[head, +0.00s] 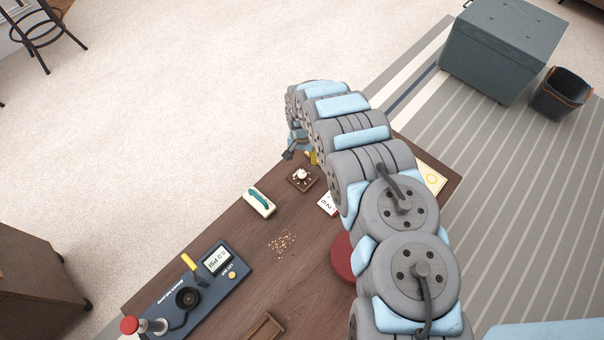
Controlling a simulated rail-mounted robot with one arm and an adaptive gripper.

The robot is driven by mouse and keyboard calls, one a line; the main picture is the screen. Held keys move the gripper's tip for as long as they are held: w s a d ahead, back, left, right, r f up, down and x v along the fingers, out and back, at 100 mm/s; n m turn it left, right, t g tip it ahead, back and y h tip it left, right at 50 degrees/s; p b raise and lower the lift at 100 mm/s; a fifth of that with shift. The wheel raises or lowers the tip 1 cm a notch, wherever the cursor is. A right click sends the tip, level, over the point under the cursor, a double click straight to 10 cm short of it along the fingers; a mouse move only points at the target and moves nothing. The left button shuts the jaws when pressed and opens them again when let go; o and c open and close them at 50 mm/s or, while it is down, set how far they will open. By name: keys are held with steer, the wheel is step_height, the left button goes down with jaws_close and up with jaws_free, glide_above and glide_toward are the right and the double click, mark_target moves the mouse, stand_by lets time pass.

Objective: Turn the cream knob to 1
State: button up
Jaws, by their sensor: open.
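The cream knob (302,174) sits on a small dark square base (301,183) with pale marks around it, near the far edge of the brown table. The knob's pointer and the numbers are too small to read. My gripper (292,152) is above and just behind the knob in the picture, apart from it as far as I can tell. It is open with nothing seen in it. My arm hides part of the gripper.
On the table (230,232) are a cream block with a teal top (260,202), a white number card (327,203), crumbs (282,244), a red round object (342,258), a wooden tray (262,329) and a dark pressure device (190,290). My arm covers the table's right side.

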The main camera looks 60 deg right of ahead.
steer(key=b, duration=0.2)
glide_above(302, 174)
step_height(302, 174, down, 5)
steer(key=shift+r, duration=0.15)
steer(key=shift+d+f+b, duration=0.1)
steer(key=shift+f+b, duration=1.95)
steer(key=shift+f, duration=1.35)
jaws_close()
